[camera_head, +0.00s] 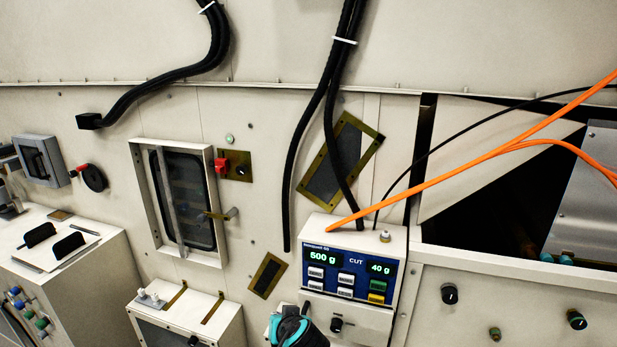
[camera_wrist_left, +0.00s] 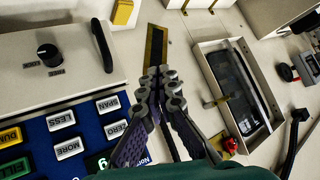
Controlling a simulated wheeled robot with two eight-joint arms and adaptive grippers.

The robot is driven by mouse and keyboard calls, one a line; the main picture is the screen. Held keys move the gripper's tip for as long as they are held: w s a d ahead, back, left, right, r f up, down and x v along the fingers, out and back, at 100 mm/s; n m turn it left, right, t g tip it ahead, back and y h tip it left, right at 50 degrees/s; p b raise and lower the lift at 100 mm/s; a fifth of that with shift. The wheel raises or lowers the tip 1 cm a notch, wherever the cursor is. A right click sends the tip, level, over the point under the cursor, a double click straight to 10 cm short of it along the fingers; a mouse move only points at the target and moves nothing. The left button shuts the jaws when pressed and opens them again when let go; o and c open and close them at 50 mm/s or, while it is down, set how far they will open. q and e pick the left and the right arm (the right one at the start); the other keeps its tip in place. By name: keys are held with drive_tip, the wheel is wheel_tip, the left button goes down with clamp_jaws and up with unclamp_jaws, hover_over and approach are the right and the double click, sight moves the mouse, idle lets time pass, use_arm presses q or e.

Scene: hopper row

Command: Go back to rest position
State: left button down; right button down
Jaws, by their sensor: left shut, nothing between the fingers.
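My left gripper (camera_wrist_left: 158,85) is shut and empty in the left wrist view, with its dark linked fingers together. In the head view, a teal and black part of my left arm (camera_head: 295,330) shows at the bottom edge, just below the control box (camera_head: 348,270); the fingers are hard to make out there. In the wrist view the gripper hangs between the box's blue button panel (camera_wrist_left: 75,135) and the framed window (camera_wrist_left: 240,85). I cannot tell whether it touches anything. My right gripper is not in view.
The framed window (camera_head: 185,200) with a latch lies left of the box. A low slotted box (camera_head: 190,315) stands at the bottom. Black hoses (camera_head: 318,110) and an orange cable (camera_head: 460,165) hang near the control box. A dark opening (camera_head: 510,215) is at right.

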use_arm(q)
drive_tip(key=s+a+g+h, duration=0.1)
drive_tip(key=s+a, duration=0.2)
drive_tip(key=s, duration=0.4)
drive_tip(key=s+a+h, duration=0.1)
drive_tip(key=s+a, duration=0.3)
drive_tip(key=s, duration=0.3)
drive_tip(key=s+a+m+g+h, duration=0.1)
drive_tip(key=s+a, duration=0.2)
drive_tip(key=s, duration=0.5)
drive_tip(key=shift+a+f+g+h, duration=0.25)
drive_tip(key=shift+f+g+h, duration=0.05)
drive_tip(key=shift+f+h, duration=0.1)
